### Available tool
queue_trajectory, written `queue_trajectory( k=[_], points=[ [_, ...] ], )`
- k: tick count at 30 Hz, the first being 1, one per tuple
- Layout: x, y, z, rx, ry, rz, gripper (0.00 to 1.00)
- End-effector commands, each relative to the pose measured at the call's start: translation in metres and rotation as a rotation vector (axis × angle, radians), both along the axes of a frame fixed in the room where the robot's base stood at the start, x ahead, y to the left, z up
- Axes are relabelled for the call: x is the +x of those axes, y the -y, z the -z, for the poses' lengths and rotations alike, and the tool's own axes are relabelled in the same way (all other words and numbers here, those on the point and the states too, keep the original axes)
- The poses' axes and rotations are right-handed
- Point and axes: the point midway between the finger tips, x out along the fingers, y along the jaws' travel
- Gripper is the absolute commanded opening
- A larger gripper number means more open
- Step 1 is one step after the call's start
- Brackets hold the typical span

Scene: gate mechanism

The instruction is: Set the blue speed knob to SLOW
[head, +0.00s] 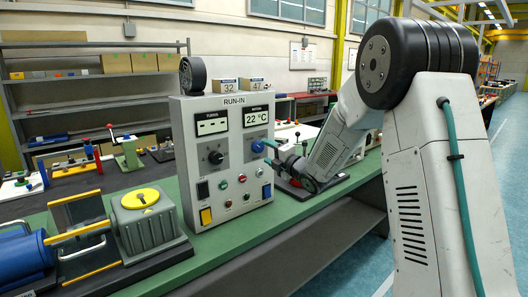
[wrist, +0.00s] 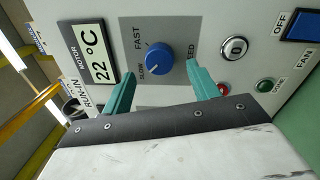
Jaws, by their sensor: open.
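The blue speed knob (wrist: 159,56) is on a grey plate of the RUN-IN panel (head: 224,172). In the wrist view, SLOW is printed at its lower left and FAST at its upper left. I cannot clearly tell where its pointer aims. In the head view the knob (head: 257,146) sits below the 22 °C display. My gripper (wrist: 161,70) is open, with teal fingers on either side of the knob in the wrist view and gaps between. In the head view my gripper (head: 270,149) is just right of the knob; contact cannot be made out.
The panel also has a black knob (head: 215,157), a key switch (wrist: 235,47), a red button (wrist: 223,89), a green button (wrist: 265,85) and a blue OFF switch (wrist: 302,26) near the blue knob. A grey box with a yellow disc (head: 146,198) stands left of the panel.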

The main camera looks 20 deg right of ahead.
Motion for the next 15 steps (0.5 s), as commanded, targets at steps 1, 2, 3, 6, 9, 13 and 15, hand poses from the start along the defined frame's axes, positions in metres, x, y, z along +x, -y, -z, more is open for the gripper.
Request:
queue_trajectory(
  k=[1,2,3,6,9,13,15],
  points=[
    [-0.009,0.004,0.001,0.000,-0.001,0.003,0.60],
    [-0.014,0.006,0.000,0.000,-0.001,0.002,0.60],
    [-0.020,0.007,0.001,0.000,-0.001,0.001,0.60],
    [-0.033,0.012,0.003,0.000,-0.002,0.002,0.60],
    [-0.040,0.014,0.003,0.000,0.000,0.001,0.60],
    [-0.043,0.014,0.003,0.000,-0.001,0.000,0.60],
    [-0.043,0.014,0.003,0.000,-0.001,0.000,0.60]
  ],
)
